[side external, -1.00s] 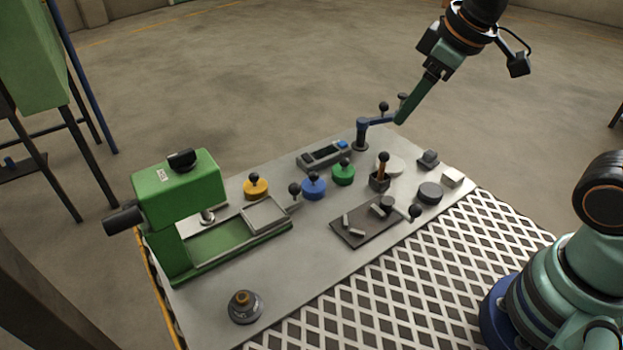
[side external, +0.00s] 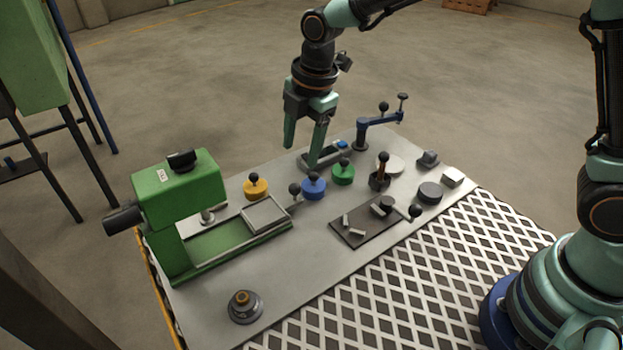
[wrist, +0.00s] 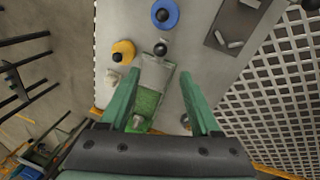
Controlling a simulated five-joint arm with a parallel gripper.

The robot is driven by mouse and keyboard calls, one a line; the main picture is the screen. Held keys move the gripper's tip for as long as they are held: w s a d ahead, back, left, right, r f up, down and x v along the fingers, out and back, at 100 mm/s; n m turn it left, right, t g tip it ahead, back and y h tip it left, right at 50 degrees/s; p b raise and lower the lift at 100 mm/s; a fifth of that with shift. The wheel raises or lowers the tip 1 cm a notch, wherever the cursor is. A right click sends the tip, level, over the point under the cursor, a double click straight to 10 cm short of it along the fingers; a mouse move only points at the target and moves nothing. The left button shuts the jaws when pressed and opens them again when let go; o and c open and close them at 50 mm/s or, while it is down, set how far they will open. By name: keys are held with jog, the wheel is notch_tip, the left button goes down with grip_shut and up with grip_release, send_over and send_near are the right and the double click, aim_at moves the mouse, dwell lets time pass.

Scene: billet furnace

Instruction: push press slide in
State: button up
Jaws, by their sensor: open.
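The green press (side external: 180,195) stands at the left of the table. Its grey slide plate (side external: 265,214) sits at the outer right end of the green bed, out from under the press head. A black ball knob (side external: 295,189) stands at the slide's right end. My gripper (side external: 302,157) is open and empty, above the back of the table, apart from the slide. In the wrist view, the slide (wrist: 156,73) and its knob (wrist: 161,48) show between my open fingers (wrist: 160,100), with the green bed below them.
Yellow (side external: 256,188), blue (side external: 313,187) and green (side external: 343,173) knobbed discs stand close behind and right of the slide. A dark tray (side external: 366,226) with small pieces lies at the right. A blue crank arm (side external: 378,120) stands at the back. The table front is mostly clear.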

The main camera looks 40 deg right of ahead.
aim_at(295, 185)
jog(key=f, duration=0.3)
jog(key=w+f, duration=0.1)
jog(key=f, duration=0.3)
jog(key=w+f, duration=0.1)
jog(key=f, duration=0.2)
jog(key=shift+a+f, duration=0.1)
jog(key=shift+f, duration=0.1)
grip_shut()
jog(key=shift+s, duration=0.1)
dwell(1.0)
